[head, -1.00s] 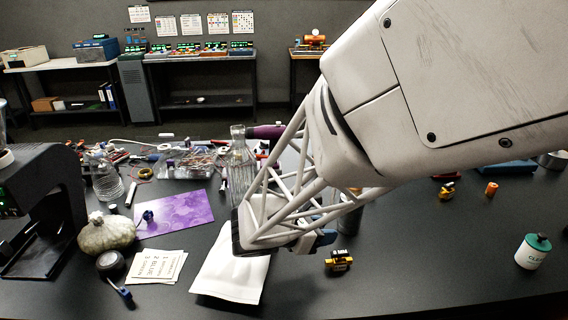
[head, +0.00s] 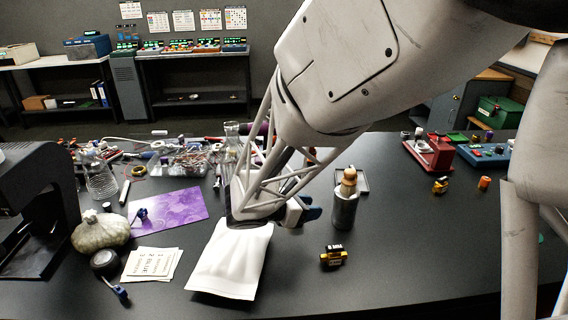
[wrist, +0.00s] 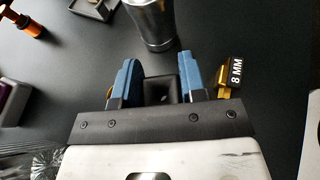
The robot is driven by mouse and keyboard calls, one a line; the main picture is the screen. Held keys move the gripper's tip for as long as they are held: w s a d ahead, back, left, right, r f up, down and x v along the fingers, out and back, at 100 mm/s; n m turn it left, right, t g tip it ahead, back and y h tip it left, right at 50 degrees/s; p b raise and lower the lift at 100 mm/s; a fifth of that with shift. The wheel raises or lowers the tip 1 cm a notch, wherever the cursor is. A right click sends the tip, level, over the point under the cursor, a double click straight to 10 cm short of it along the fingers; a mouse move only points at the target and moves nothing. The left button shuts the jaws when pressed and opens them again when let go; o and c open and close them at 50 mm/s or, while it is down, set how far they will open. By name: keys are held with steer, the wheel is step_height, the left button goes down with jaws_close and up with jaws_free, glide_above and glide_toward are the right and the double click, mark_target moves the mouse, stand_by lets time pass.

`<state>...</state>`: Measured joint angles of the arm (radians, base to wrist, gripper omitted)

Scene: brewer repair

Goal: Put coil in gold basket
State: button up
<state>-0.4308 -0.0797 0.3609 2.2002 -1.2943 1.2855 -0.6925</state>
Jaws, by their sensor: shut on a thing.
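My gripper (head: 308,211) is over the table, just right of the top of a white pouch (head: 232,262). In the wrist view its two blue fingers (wrist: 158,82) are closed around a small dark blocky piece (wrist: 160,92), mostly hidden by the fingers and mount. I cannot tell whether this piece is the coil. A bit of orange-gold shows behind the left finger. A black and yellow block marked 8 MM (head: 334,255) lies on the table right of the pouch; it also shows beside the right finger in the wrist view (wrist: 228,76). I cannot pick out a gold basket for certain.
A steel cylinder with a wooden-topped tool (head: 345,200) stands close behind my gripper. A purple mat (head: 175,212), a tied bag (head: 100,231) and cards (head: 152,264) lie left. A red machine (head: 430,152) stands far right. The table right of the 8 MM block is mostly clear.

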steer(key=w+a, duration=0.1)
steer(key=w, duration=0.7)
steer(key=shift+w+f, duration=0.3)
steer(key=shift+f, duration=0.1)
steer(key=shift+f, duration=1.8)
steer(key=shift+f, duration=0.55)
steer(key=o, duration=1)
